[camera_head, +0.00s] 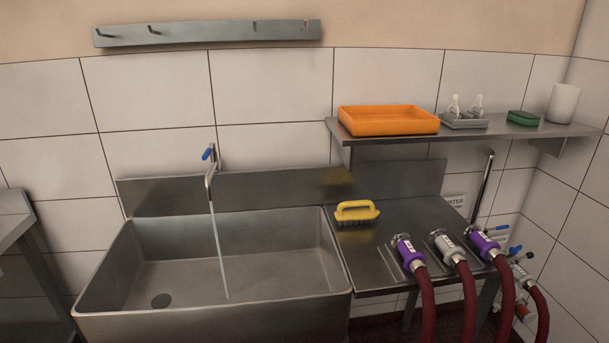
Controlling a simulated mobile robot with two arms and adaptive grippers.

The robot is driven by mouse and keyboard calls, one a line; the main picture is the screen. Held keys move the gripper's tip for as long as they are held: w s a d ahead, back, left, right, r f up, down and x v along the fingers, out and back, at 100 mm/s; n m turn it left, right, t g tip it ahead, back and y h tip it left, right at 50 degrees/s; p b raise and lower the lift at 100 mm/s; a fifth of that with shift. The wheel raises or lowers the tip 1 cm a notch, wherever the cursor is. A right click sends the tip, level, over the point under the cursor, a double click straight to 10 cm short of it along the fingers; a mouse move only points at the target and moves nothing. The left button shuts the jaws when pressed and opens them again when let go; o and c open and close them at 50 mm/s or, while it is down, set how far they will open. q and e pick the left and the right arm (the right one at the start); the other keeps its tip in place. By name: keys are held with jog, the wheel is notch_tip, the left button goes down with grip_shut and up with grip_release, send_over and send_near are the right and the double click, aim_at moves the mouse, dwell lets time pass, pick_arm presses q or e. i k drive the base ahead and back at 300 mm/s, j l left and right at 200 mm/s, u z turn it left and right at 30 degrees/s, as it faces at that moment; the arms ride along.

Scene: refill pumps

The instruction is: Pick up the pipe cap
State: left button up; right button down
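No separate part stands out clearly as the pipe cap. Three dark red hoses lie over the front of the steel drainboard (368,262), with end fittings pointing to the back: a purple one (408,254) at left, a grey one (447,247) in the middle and a purple one (483,243) at right. Each has a metal end; I cannot tell whether these ends are caps. Neither of my grippers is in view.
Water runs from the tap (210,178) into the steel sink (120,285). A yellow brush (356,211) lies on the drainboard. Above, a shelf (462,132) holds an orange tray (388,120), a green sponge (522,118) and a white cup (563,103). Blue-handled valves (514,252) are at the right.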

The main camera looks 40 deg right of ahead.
aim_at(528, 317)
jog(key=z, duration=2.9)
jog(key=u, duration=0.8)
jog(key=i+l+u, duration=0.15)
jog(key=l+u, duration=0.3)
jog(key=l, duration=0.2)
jog(key=l+u, duration=0.45)
jog(key=l, duration=0.25)
jog(key=l+u, duration=0.45)
jog(key=l, duration=0.25)
jog(key=k, duration=0.05)
